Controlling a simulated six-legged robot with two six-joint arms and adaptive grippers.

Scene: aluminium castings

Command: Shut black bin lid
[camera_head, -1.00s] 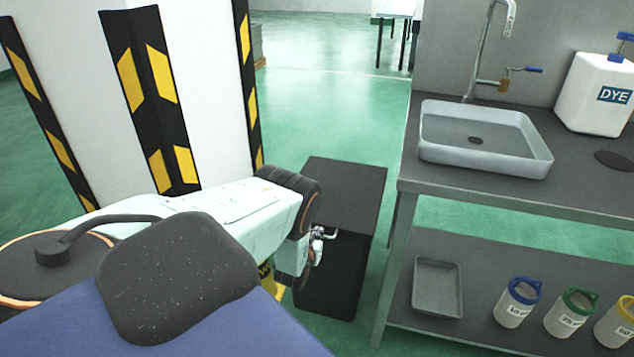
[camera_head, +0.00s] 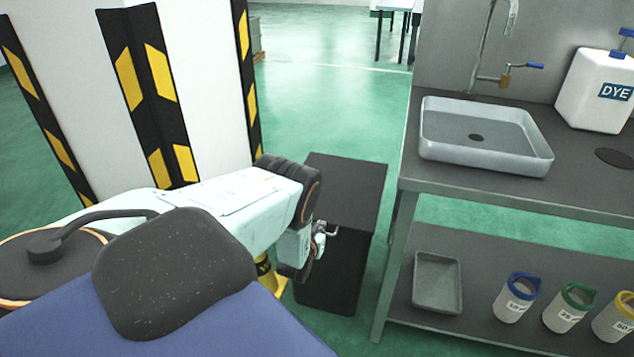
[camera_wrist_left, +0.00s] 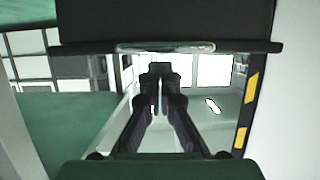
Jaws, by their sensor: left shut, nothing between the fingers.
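The black bin (camera_head: 342,285) stands on the green floor between the striped pillar and the sink bench. Its dark lid (camera_head: 350,190) lies flat over the top in the head view; I cannot tell whether a thin gap is left under it. My left gripper (camera_head: 330,231) is at the bin's near left side, just below the lid's edge, partly hidden by my own wrist. In the left wrist view its two fingers (camera_wrist_left: 161,75) are together and empty, with a wide dark panel and rim, likely the bin, above their tips. Contact is unclear. My right gripper is out of view.
A white pillar with black and yellow guards (camera_head: 150,90) stands close to my left arm. The metal bench (camera_head: 400,215) with a grey sink (camera_head: 485,150) is right of the bin. Open floor lies behind.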

